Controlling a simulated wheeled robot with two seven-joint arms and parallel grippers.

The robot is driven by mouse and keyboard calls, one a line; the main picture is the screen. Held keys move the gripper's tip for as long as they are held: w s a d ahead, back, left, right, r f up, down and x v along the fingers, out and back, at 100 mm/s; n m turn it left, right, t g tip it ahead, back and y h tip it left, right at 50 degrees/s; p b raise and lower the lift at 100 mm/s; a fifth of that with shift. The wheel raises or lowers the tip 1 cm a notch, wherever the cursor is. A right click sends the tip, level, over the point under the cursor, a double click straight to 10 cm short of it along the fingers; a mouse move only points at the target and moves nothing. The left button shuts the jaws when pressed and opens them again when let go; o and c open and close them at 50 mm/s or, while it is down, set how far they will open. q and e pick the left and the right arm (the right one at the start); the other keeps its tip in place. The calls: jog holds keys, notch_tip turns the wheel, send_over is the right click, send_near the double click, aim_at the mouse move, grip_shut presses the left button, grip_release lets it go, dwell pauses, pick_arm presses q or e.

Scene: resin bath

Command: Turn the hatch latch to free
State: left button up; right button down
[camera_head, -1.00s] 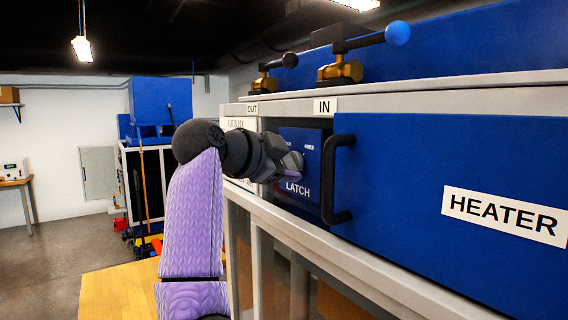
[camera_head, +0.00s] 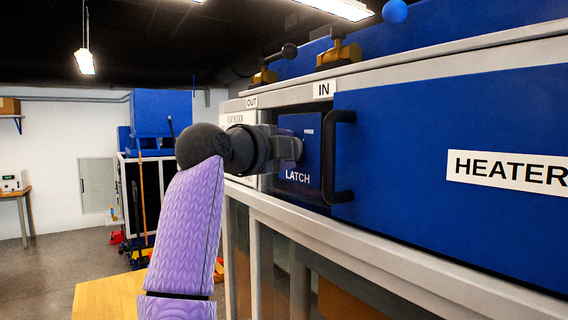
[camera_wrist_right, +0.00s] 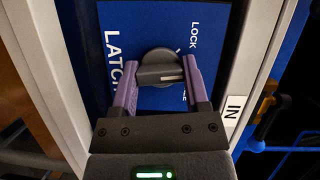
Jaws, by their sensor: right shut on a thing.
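The hatch latch is a round grey knob with a dark grip bar (camera_wrist_right: 160,75) on a blue panel marked LATCH (camera_head: 300,178). In the right wrist view the panel (camera_wrist_right: 140,25) shows LATCH at the left and LOCK at the upper right. A second word by the right finger is mostly covered. My right gripper (camera_wrist_right: 161,78) is shut on the latch knob, with a purple finger at each side of the bar. In the head view the right gripper (camera_head: 290,150) is at the panel and hides the knob. My left gripper is not in view.
A blue HEATER door (camera_head: 450,150) with a black handle (camera_head: 338,157) is just right of the latch panel. Two valves with levers stand on top, the nearer one (camera_head: 338,53) above the IN label (camera_head: 323,90). A wooden surface (camera_head: 110,298) is at the lower left.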

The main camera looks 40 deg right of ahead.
jog(key=m, duration=0.1)
jog(key=m+b, duration=0.1)
jog(key=shift+f+m+h, duration=0.25)
jog(key=shift+m+h, duration=0.05)
jog(key=shift+h, duration=0.1)
jog(key=m+h+b, duration=0.1)
jog(key=m, duration=0.1)
jog(key=shift+m, duration=0.3)
jog(key=m+h, duration=0.1)
jog(key=m, duration=0.1)
jog(key=m+g+h+b, duration=0.1)
jog(key=m, duration=0.2)
jog(key=shift+w+m, duration=0.1)
jog(key=shift+m, duration=0.5)
jog(key=shift+c, duration=0.4)
grip_release()
jog(key=shift+a, duration=0.1)
jog(key=b+v, duration=0.4)
jog(key=v, duration=0.5)
jog(key=shift+a+f, duration=0.15)
jog(key=shift+a, duration=0.2)
